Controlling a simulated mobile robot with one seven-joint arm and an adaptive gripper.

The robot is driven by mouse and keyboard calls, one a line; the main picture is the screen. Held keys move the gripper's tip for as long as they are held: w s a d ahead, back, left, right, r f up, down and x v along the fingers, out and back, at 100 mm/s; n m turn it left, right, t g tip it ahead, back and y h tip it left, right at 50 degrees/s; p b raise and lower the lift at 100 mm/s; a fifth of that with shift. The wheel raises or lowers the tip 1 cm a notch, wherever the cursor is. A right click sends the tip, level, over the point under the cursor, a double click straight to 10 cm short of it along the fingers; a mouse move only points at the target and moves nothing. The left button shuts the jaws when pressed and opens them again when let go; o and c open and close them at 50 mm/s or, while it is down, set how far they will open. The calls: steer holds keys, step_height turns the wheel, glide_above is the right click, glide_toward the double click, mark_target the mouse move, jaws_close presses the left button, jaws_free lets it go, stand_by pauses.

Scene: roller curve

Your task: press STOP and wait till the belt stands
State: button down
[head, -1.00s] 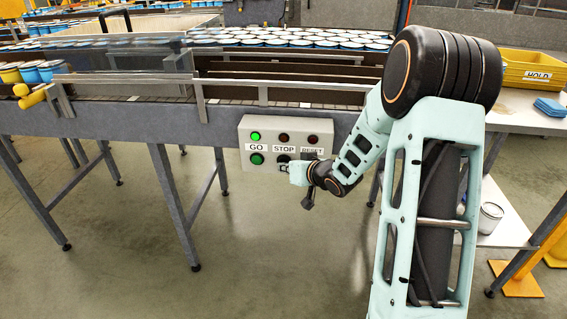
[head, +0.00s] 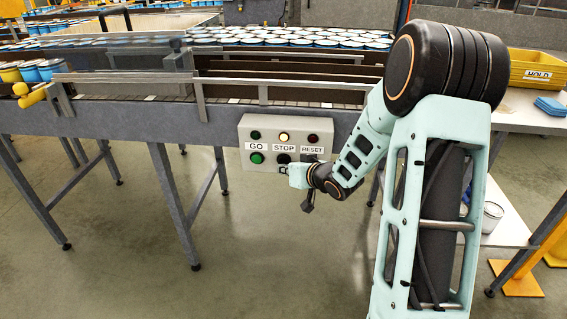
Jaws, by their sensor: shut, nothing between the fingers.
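The grey control box (head: 243,133) hangs on the front of the conveyor, with labels GO, STOP and RESET. The lamp above STOP (head: 284,137) is lit yellow; the lamps above GO (head: 255,135) and RESET (head: 313,138) are dark. The dark STOP button (head: 283,158) shows below its label. My gripper (head: 282,169) is shut and empty, just below the STOP button in the picture; whether it touches the button cannot be told. The conveyor belt (head: 235,101) shows pale marks on its slats; this one frame does not show whether it moves.
A yellow HOLD bin (head: 537,68) and blue pieces (head: 550,106) are on the table at right. The floor before the conveyor is clear.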

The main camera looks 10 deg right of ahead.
steer(key=s, duration=0.1)
steer(key=s+a, duration=0.1)
steer(key=s, duration=0.1)
steer(key=s+b, duration=0.1)
steer(key=shift+s+a, duration=0.3)
steer(key=shift+s, duration=0.1)
stand_by(0.7)
